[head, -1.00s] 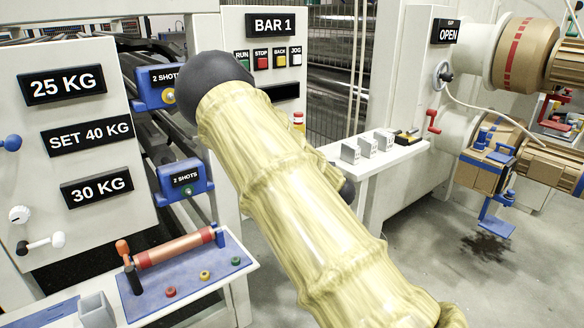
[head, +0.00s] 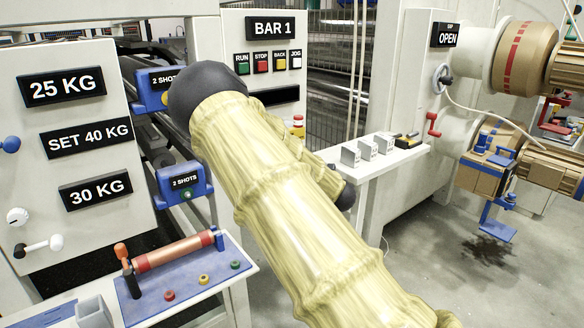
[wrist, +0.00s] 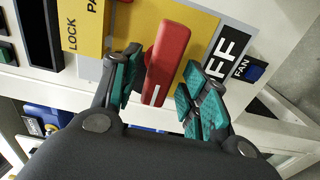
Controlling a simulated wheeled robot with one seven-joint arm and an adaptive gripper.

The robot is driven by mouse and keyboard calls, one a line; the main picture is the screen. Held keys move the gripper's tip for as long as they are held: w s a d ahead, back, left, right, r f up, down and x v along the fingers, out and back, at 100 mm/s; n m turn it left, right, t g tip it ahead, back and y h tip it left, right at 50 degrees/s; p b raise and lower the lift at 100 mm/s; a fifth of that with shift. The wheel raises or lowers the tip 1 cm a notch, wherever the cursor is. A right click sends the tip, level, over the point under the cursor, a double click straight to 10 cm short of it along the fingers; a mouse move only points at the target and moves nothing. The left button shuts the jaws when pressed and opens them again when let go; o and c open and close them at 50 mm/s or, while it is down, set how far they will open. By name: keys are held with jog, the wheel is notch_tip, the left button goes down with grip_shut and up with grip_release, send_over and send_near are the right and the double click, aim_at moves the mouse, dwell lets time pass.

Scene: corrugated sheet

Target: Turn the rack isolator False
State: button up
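The rack isolator's red handle (wrist: 167,62) shows in the wrist view as a long bar with a white line near its lower end. It sits over a yellow plate (wrist: 118,32) on a pale panel. My gripper (wrist: 163,72) is open, with one teal-padded finger on each side of the handle. A narrow gap shows on both sides, so the fingers do not appear clamped on it. The head view does not show the isolator; my sleeved arm hides my gripper there.
The wrist view shows a blue button marked FAN (wrist: 255,73) close to the right finger. In the head view, a weight panel (head: 75,110) stands left, a BAR 1 control panel (head: 265,60) behind my arm, and a white shelf (head: 385,160) right.

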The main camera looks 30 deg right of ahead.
jog(key=s, duration=1.2)
jog(key=shift+d, duration=0.45)
